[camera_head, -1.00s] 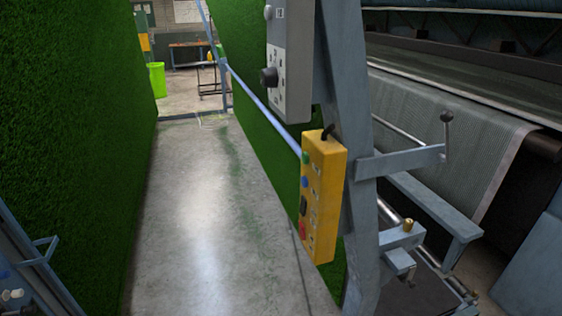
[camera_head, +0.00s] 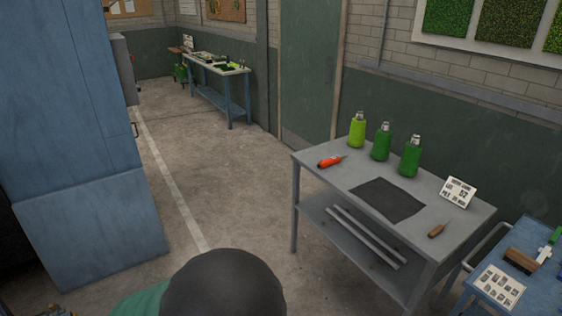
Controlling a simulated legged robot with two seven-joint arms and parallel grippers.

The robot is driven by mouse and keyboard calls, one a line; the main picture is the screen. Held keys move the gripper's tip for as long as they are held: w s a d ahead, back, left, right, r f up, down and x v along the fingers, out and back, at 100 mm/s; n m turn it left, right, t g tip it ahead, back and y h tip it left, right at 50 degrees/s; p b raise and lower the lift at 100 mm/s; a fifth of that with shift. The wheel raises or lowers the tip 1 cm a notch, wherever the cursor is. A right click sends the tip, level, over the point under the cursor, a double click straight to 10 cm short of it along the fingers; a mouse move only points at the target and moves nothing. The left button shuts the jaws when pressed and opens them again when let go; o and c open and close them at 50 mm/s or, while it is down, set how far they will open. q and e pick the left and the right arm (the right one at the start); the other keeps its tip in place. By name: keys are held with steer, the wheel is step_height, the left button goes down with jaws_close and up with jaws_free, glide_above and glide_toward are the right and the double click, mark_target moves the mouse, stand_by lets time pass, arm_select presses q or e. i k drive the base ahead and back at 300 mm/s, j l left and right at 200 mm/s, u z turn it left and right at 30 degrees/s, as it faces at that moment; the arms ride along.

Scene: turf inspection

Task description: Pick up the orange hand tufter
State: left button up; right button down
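The orange hand tufter (camera_head: 330,162) lies on the grey metal table (camera_head: 338,184), near its far left corner. Neither of my grippers is in view.
Green bottles (camera_head: 381,142), a dark mat (camera_head: 388,200), a white card (camera_head: 457,192) and a brown-handled tool (camera_head: 438,229) are on the table. A blue cart (camera_head: 530,292) stands right. A dark rounded shape (camera_head: 224,284), perhaps a person's head, blocks the bottom. Floor left of the table is clear.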

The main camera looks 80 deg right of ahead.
mark_target(328, 163)
steer(key=z, duration=4.05)
steer(key=i+j, duration=0.1)
steer(key=j, duration=0.3)
steer(key=i+j, duration=0.15)
steer(key=j, duration=0.3)
steer(key=i+j, duration=0.1)
steer(key=j, duration=0.3)
steer(key=i+j+z, duration=0.1)
steer(key=j, duration=0.3)
steer(key=i+j, duration=0.15)
steer(key=j, duration=0.3)
steer(key=i+j, duration=0.1)
steer(key=j, duration=0.3)
steer(key=i+j, duration=0.1)
steer(key=j, duration=0.35)
